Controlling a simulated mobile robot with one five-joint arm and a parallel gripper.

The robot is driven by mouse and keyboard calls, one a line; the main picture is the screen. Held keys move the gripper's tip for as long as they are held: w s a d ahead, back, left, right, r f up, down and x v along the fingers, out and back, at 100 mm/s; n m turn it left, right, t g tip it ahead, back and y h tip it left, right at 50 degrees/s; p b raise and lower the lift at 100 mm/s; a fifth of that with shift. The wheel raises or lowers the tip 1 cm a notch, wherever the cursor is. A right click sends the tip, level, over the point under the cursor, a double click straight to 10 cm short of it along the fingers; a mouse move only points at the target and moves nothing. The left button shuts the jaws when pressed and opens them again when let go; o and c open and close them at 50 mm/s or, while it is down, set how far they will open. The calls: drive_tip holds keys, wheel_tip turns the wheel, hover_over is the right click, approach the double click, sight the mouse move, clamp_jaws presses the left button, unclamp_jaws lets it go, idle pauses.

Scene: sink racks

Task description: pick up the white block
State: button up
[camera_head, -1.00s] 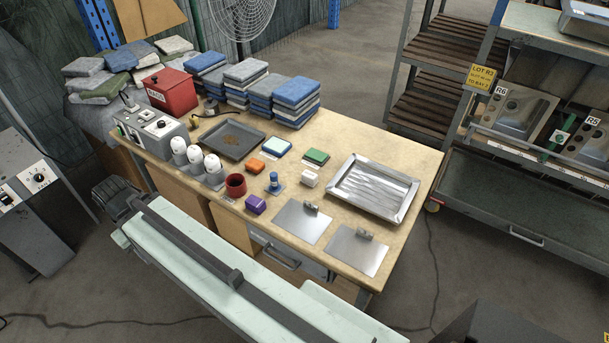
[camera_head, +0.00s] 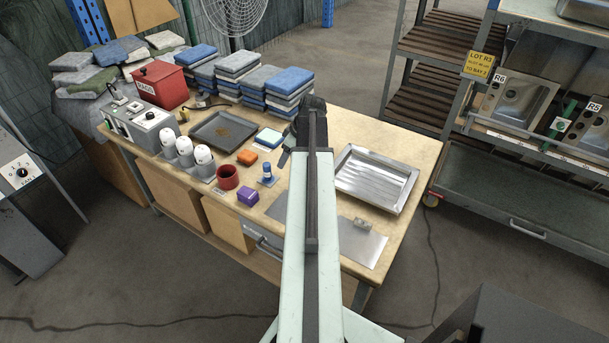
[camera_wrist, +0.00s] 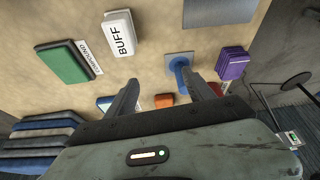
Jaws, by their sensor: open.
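The white block (camera_wrist: 118,40), marked BUFF, lies on the tan tabletop in the upper left of the wrist view. In the head view it is hidden behind my arm. My gripper (camera_wrist: 161,82) is open and empty above the table, its two fingers apart. In the wrist view the white block is up and to the left of the fingertips, apart from them. A green block (camera_wrist: 64,62) with a COMPOUND label lies to its left.
A blue knobbed piece (camera_wrist: 180,66) and a purple block (camera_wrist: 232,62) lie right of the white block. An orange block (camera_wrist: 163,101) shows between the fingers. A steel tray (camera_head: 376,180), a red cup (camera_head: 228,177) and stacked cloths (camera_head: 288,84) also occupy the table.

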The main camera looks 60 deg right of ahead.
drive_tip(key=shift+m+h, duration=0.3)
drive_tip(key=shift+m, duration=0.4)
drive_tip(key=s+d+f+b, duration=0.1)
drive_tip(key=s, duration=0.1)
drive_tip(key=s+d+f, duration=0.1)
drive_tip(key=s+d, duration=0.1)
drive_tip(key=s+d+f+b, duration=0.1)
drive_tip(key=s+d, duration=0.1)
drive_tip(key=shift+s+d+b, duration=0.1)
drive_tip(key=shift+s+b, duration=0.2)
drive_tip(key=b+x, duration=0.2)
drive_tip(key=x, duration=0.1)
drive_tip(key=b+x, duration=0.2)
drive_tip(key=b, duration=0.1)
drive_tip(key=shift+w+f, duration=0.25)
drive_tip(key=shift+w, duration=0.25)
drive_tip(key=shift+r, duration=0.2)
clamp_jaws()
